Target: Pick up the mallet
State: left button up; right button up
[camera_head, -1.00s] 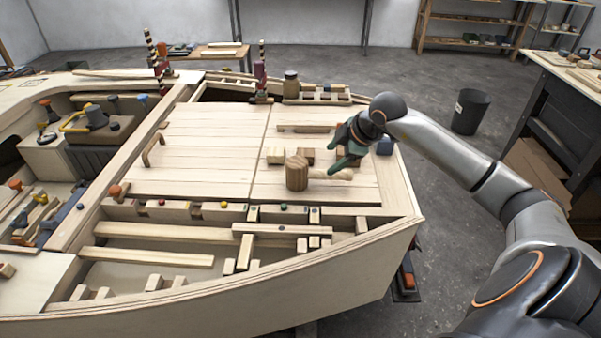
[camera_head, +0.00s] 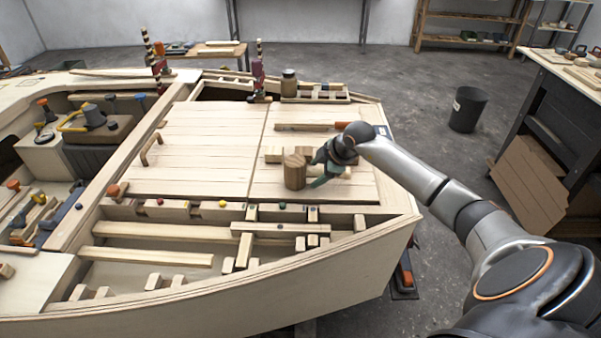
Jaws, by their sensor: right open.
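The mallet (camera_head: 295,171) lies on the plank deck, its round, striped brown wooden head showing to the left of my right gripper. Its pale handle runs to the right from the head and is now mostly hidden by the gripper. My right gripper (camera_head: 318,170), with dark green fingers, is open and low over the deck, right beside the mallet head at the handle. I cannot tell whether the fingers touch the handle. My left gripper is not in view.
Small wooden blocks (camera_head: 274,154) lie just behind the mallet. A chisel-like tool with an orange end (camera_head: 343,126) lies farther back. A jar (camera_head: 289,82) stands at the deck's back edge. The left deck planks (camera_head: 200,150) are mostly clear.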

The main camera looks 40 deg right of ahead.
grip_shut()
dwell(0.4)
jog(key=shift+r, duration=0.1)
